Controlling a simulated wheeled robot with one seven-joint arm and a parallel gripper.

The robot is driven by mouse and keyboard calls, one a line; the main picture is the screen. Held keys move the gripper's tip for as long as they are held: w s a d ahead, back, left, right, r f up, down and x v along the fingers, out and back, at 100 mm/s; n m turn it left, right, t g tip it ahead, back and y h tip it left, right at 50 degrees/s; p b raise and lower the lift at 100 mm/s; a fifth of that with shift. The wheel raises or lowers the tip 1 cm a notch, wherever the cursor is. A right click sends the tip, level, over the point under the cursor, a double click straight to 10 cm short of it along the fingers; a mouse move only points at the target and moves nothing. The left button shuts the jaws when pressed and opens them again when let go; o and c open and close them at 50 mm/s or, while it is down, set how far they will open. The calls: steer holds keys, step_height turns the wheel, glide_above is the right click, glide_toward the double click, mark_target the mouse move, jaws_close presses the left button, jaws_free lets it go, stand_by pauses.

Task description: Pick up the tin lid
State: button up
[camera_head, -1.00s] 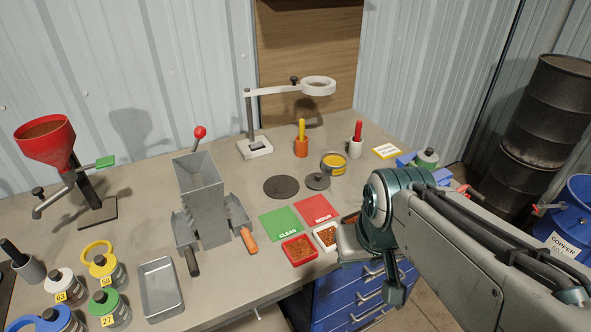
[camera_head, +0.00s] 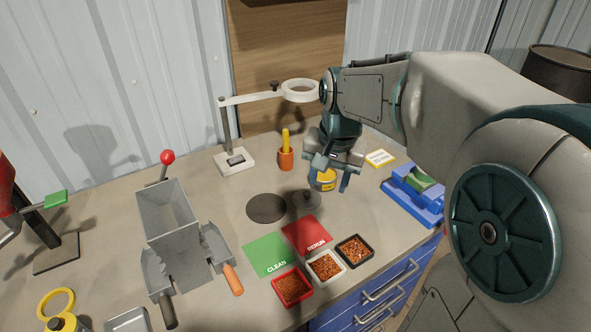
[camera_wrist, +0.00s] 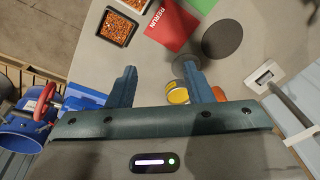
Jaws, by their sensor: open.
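The tin lid, a small grey disc with a knob (camera_head: 306,200), lies on the bench beside the dark round plate (camera_head: 266,208). The yellow-labelled tin (camera_head: 323,179) stands just behind it, partly covered by my gripper. My gripper (camera_head: 329,180) points down above the bench near the tin and is open. The tin (camera_wrist: 177,96) shows below, beside the right finger.
The green CLEAN mat (camera_head: 270,255), red RERUN mat (camera_head: 307,234) and trays of granules (camera_head: 325,266) lie in front. A magnifier stand (camera_head: 234,161) and an orange holder (camera_head: 286,160) stand behind. A blue holder (camera_head: 412,202) sits at the right edge.

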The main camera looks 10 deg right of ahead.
steer(key=w+f+m, duration=0.2)
steer(key=w+m, duration=0.1)
steer(key=w, duration=0.6)
steer(key=m+g, duration=0.2)
steer(key=m, duration=0.3)
glide_above(307, 193)
step_height(307, 193, down, 6)
steer(key=r, duration=0.1)
steer(key=f, duration=0.8)
steer(key=shift+d+f, duration=0.3)
steer(key=shift+f, duration=0.1)
steer(key=shift+a+f+p, duration=0.15)
steer(key=shift+f+p, duration=0.35)
steer(key=shift+f, duration=0.85)
steer(key=shift+a+f+p, duration=0.15)
steer(key=shift+f+p, duration=0.35)
steer(key=shift+f, duration=0.8)
jaws_close()
